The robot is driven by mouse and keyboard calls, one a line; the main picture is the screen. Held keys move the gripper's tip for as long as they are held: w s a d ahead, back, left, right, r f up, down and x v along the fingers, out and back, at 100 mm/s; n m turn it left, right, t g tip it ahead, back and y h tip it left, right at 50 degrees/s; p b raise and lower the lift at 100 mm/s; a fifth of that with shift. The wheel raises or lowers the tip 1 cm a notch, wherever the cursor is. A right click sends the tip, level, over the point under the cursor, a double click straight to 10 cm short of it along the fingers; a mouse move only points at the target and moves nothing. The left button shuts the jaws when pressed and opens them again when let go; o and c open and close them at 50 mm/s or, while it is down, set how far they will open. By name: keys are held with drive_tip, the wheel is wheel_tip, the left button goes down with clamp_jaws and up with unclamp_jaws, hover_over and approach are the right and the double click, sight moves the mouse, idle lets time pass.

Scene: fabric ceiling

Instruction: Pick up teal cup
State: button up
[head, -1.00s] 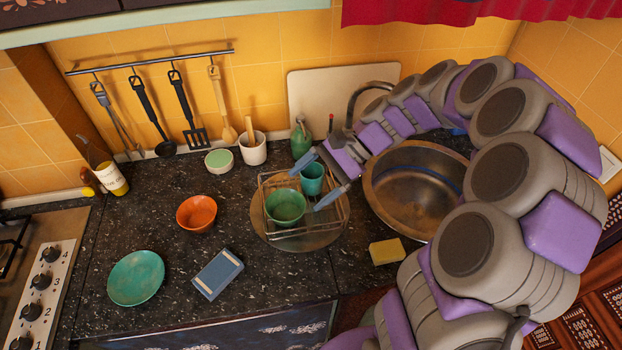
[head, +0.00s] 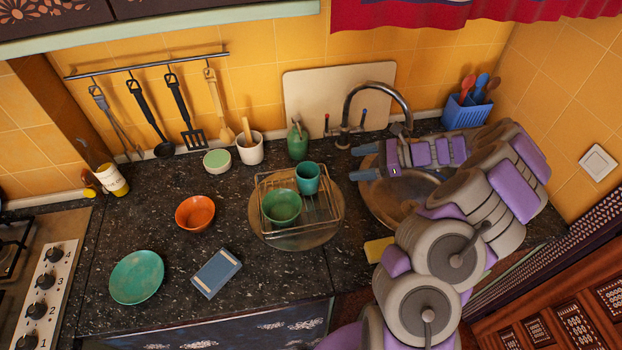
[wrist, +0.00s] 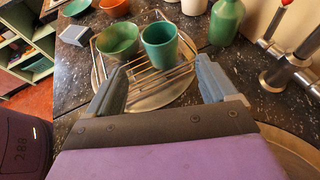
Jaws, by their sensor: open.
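The teal cup (head: 308,178) stands upright in a wire dish rack (head: 334,219) on the counter, behind and to the right of a green bowl (head: 282,207). My gripper (head: 362,162) is open and empty to the right of the rack, over the sink side, with its fingers pointing left toward the cup. In the wrist view, the teal cup (wrist: 159,46) is ahead of the two open blue-grey fingers (wrist: 160,88), between their lines and apart from them. The green bowl (wrist: 118,40) is just left of it.
The sink (head: 378,205) and tap (head: 376,88) are at the right, close to my arm. A green bottle (head: 298,143) stands behind the rack. An orange bowl (head: 195,213), blue-grey box (head: 216,273) and teal plate (head: 137,277) lie left. A yellow sponge (head: 378,250) is in front.

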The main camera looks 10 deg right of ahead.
drive_tip(key=b, duration=0.2)
approach(298, 173)
drive_tip(key=x, duration=0.2)
drive_tip(key=shift+s+a, duration=0.15)
drive_tip(key=shift+a, duration=0.25)
drive_tip(key=shift+w+a+f+b, duration=0.15)
drive_tip(key=shift+w+a+b, duration=0.1)
drive_tip(key=shift+b, duration=0.1)
drive_tip(key=b+x, duration=0.1)
drive_tip(key=x, duration=0.4)
drive_tip(key=shift+w+a+f+b, duration=0.15)
drive_tip(key=shift+a+f+b, duration=0.1)
drive_tip(key=shift+b, duration=0.15)
drive_tip(key=shift+d+r, duration=0.1)
drive_tip(key=shift+c, duration=0.2)
drive_tip(key=shift+d, duration=0.25)
drive_tip(key=shift+c, duration=1.4)
drive_tip(key=shift+a, duration=0.15)
drive_tip(key=c, duration=0.5)
